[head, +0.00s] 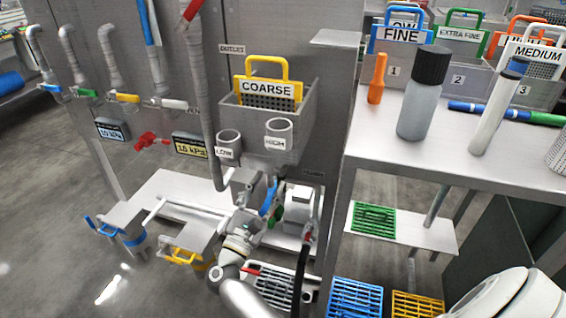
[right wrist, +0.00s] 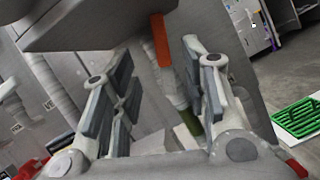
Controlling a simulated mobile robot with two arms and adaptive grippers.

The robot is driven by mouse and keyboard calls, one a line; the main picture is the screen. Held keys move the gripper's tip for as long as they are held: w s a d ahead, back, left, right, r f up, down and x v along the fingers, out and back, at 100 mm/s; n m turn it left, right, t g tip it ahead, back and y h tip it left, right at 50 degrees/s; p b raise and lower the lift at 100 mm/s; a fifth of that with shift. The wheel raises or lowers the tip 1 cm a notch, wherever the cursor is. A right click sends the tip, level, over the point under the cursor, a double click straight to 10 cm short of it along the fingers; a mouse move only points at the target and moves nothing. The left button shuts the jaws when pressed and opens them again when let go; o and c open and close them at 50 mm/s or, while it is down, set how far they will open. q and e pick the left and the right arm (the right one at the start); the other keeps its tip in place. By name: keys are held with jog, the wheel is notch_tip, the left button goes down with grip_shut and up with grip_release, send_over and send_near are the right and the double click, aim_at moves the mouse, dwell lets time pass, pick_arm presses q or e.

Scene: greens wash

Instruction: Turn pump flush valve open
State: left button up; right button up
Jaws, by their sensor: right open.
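My right gripper (head: 250,198) is in front of the pipework below the grey box, beside a white pump-like unit (head: 298,207). In the right wrist view its two fingers (right wrist: 160,90) stand wide apart. An orange-red lever (right wrist: 161,40) shows upright between and beyond the fingers, apparently untouched. A pale pipe with a green part (right wrist: 188,122) lies behind the right finger. In the head view a blue lever (head: 268,198) stands just right of the gripper. I cannot tell which lever is the pump flush valve; the gripper hides part of this area. My left gripper is not in view.
A grey box with a yellow-handled COARSE basket (head: 268,90) hangs above the gripper. A black hose (head: 301,270) runs down at its right. A steel table (head: 450,165) with bottles stands at the right. A red valve handle (head: 150,140) is on the left panel.

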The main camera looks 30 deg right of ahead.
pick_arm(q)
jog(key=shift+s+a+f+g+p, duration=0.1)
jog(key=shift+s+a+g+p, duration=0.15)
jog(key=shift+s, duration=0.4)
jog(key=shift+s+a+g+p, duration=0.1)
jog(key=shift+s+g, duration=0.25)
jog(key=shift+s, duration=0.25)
pick_arm(e)
jog(key=x, duration=1)
jog(key=shift+d, duration=0.25)
jog(key=shift+w+r, duration=0.1)
jog(key=shift+r, duration=0.05)
grip_shut()
